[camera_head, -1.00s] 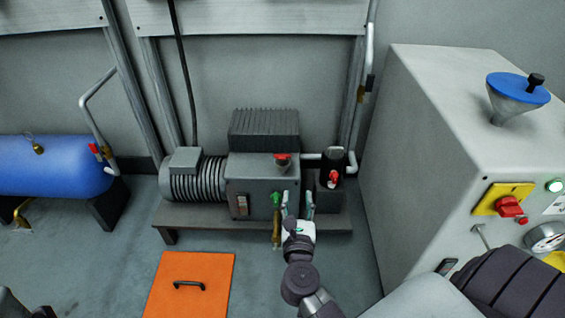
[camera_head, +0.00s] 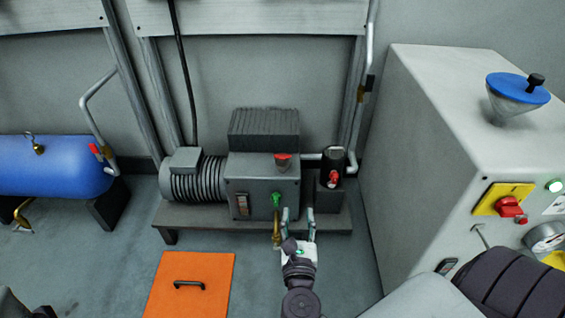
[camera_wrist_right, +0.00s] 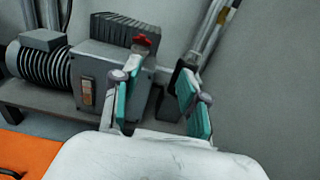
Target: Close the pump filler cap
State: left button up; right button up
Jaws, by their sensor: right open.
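The pump (camera_head: 262,180) is a grey box with a ribbed top and a finned motor on its left, standing on a low bench. The red filler cap (camera_head: 283,158) sits on top of the pump box near its front right; it looks tilted up, but the gap under it is too small to judge. In the right wrist view the red cap (camera_wrist_right: 143,41) shows just beyond the left finger. My right gripper (camera_head: 298,222) is open and empty, in front of and below the cap, with its teal-padded fingers (camera_wrist_right: 158,97) apart. My left gripper is not in view.
A green-handled drain valve (camera_head: 276,200) is on the pump front, close to my gripper. A dark cylinder with a red valve (camera_head: 333,177) stands right of the pump. A grey cabinet (camera_head: 420,130) bounds the right side. An orange floor hatch (camera_head: 190,270) lies in front.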

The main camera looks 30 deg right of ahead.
jog(key=v, duration=0.7)
jog(key=shift+s, duration=0.25)
